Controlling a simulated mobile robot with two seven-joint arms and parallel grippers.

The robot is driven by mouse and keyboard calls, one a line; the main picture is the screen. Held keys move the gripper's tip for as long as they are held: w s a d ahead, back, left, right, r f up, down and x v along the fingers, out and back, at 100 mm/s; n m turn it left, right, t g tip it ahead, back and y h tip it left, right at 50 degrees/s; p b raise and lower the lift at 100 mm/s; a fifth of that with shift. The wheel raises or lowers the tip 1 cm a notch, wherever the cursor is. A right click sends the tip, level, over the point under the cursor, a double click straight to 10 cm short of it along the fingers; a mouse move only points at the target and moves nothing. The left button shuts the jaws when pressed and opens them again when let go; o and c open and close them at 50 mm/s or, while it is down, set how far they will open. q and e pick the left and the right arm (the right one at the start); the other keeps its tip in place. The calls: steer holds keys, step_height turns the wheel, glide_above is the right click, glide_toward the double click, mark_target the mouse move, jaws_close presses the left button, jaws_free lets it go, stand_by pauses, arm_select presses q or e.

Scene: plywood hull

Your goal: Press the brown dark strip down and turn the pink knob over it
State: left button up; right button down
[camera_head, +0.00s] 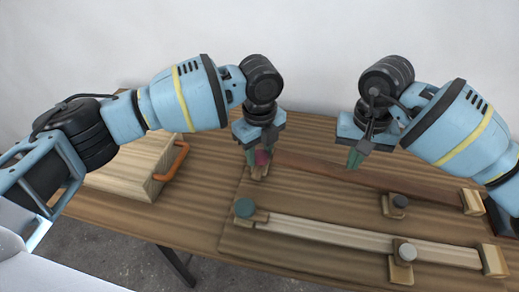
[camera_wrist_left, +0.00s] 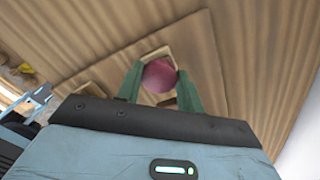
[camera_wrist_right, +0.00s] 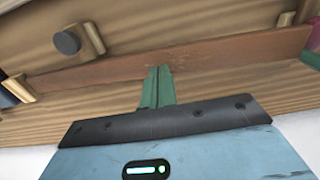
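The brown dark strip (camera_head: 320,171) runs along the back of the plywood board, and it crosses the right wrist view (camera_wrist_right: 220,52). The pink knob (camera_head: 262,158) is at the strip's left end; in the left wrist view the knob (camera_wrist_left: 159,76) sits between the fingers. My left gripper (camera_head: 257,160) points down with a finger against each side of the knob. My right gripper (camera_head: 355,160) has its fingers together and empty. Its tips (camera_wrist_right: 158,70) are at the strip; whether they press on it I cannot tell. The knob's base is partly hidden by my left fingers.
A lighter strip (camera_head: 340,234) lies in front, with a teal knob (camera_head: 244,207) at its left end and a grey knob (camera_head: 405,251) near its right. A wooden box with an orange handle (camera_head: 172,162) is on the left.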

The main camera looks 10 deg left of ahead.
arm_select(q)
steer(key=shift+c, duration=1.3)
arm_select(e)
steer(key=shift+f, duration=0.25)
steer(key=shift+f, duration=0.35)
